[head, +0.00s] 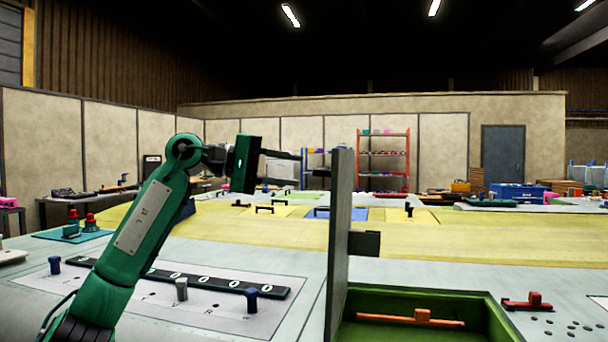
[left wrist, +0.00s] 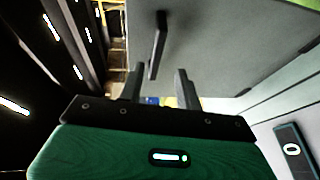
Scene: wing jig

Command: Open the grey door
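The grey door (head: 339,240) is an upright panel, seen nearly edge-on in the head view, at the left side of a green open compartment (head: 478,300). Its flat face fills the upper part of the left wrist view (left wrist: 225,45). A dark bar handle (left wrist: 158,45) stands on that face. My left gripper (head: 302,160) is to the left of the door's upper part, fingers pointing at it. In the left wrist view its two fingers (left wrist: 159,85) are apart with nothing between them, and the handle is just beyond the tips. Contact cannot be told. My right gripper is not in view.
An orange-handled piece (head: 412,319) lies in the green compartment. A dark block (head: 365,243) is right of the door. A panel with blue and grey knobs (head: 182,289) lies left on the grey worktop. A yellow surface (head: 460,237) stretches behind.

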